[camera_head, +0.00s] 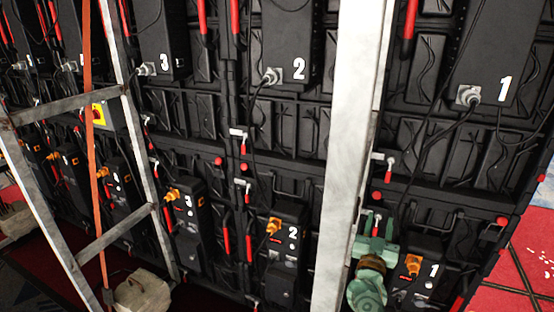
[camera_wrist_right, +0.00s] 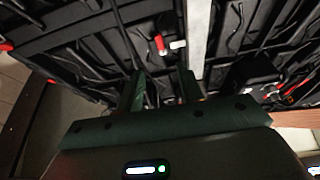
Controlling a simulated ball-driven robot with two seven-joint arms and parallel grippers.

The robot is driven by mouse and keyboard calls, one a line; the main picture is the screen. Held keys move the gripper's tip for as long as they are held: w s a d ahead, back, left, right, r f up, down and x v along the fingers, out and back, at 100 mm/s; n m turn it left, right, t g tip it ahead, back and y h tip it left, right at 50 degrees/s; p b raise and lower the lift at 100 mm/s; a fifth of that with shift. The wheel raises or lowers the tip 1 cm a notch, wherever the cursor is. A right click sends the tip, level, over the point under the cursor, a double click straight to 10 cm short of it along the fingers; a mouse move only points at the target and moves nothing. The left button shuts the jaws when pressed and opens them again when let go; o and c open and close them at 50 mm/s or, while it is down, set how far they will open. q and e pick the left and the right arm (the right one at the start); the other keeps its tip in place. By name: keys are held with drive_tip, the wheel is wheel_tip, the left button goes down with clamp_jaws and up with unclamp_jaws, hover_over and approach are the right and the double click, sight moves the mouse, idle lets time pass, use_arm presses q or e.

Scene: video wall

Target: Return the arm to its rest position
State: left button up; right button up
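My right gripper (camera_head: 376,226) is in the lower right of the head view, in front of the back of the video wall (camera_head: 410,170). Its two green fingers stand apart with nothing between them. The right wrist view also shows the gripper (camera_wrist_right: 160,82) with parted fingers pointing at the black panels, and a small gap of panel shows between them. The box with a white 1 and an orange plug (camera_head: 412,265) is just right of the gripper in the head view. My left gripper is not in view.
A pale metal upright (camera_head: 345,150) stands close to the left of my right gripper. A ladder-like metal frame (camera_head: 137,130) with an orange strap (camera_head: 92,150) is at the left. Numbered boxes with cables hang on the wall. Red floor (camera_head: 520,270) shows at the right.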

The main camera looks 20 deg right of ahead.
drive_tip(key=s+a+f+n+g+y, duration=0.3)
drive_tip(key=s+a+f+n+y, duration=0.55)
drive_tip(key=a+n+y, duration=0.35)
drive_tip(key=s+a+r+n+g+h, duration=0.2)
drive_tip(key=s+g, duration=0.6)
drive_tip(key=s, duration=1.4)
drive_tip(key=s+a+f+g+y, duration=0.1)
drive_tip(key=s+a+f, duration=0.15)
drive_tip(key=f, duration=1.05)
drive_tip(key=s+a+f+g+y, duration=0.1)
drive_tip(key=s+a+f+g, duration=0.15)
drive_tip(key=f, duration=1.15)
drive_tip(key=s+f+m+g+y, duration=0.1)
drive_tip(key=s+f, duration=0.6)
drive_tip(key=s, duration=0.3)
drive_tip(key=s+f+m+g+y, duration=0.1)
drive_tip(key=s+f, duration=0.7)
drive_tip(key=s, duration=0.2)
drive_tip(key=shift+d, duration=0.15)
